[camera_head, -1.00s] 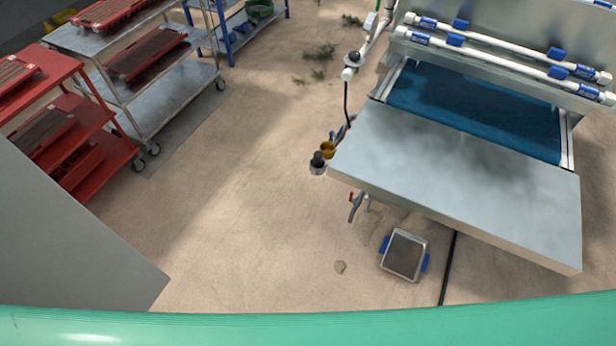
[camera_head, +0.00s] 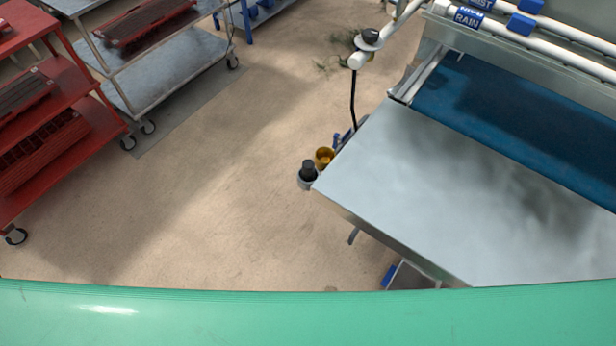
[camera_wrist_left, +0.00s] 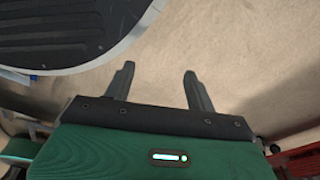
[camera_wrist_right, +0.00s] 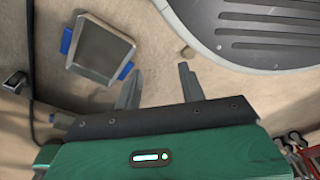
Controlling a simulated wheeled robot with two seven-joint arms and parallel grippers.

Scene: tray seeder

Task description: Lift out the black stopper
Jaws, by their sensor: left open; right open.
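A black stopper (camera_head: 308,166) sits upright in a small grey holder (camera_head: 307,182) at the left corner of the machine's metal table, in the head view. A brass-coloured cup (camera_head: 324,157) is beside it. My left gripper (camera_wrist_left: 159,76) is open and empty above the floor in the left wrist view. My right gripper (camera_wrist_right: 158,80) is open and empty in the right wrist view. Neither gripper shows in the head view, so both are apart from the stopper. The stopper does not show in either wrist view.
The metal table (camera_head: 430,190) with a blue belt (camera_head: 520,125) fills the right. A grey cart (camera_head: 170,75) and a red cart (camera_head: 85,130) stand at the left. A square-topped device (camera_wrist_right: 100,48) with blue sides lies on the floor. Open floor lies between carts and table.

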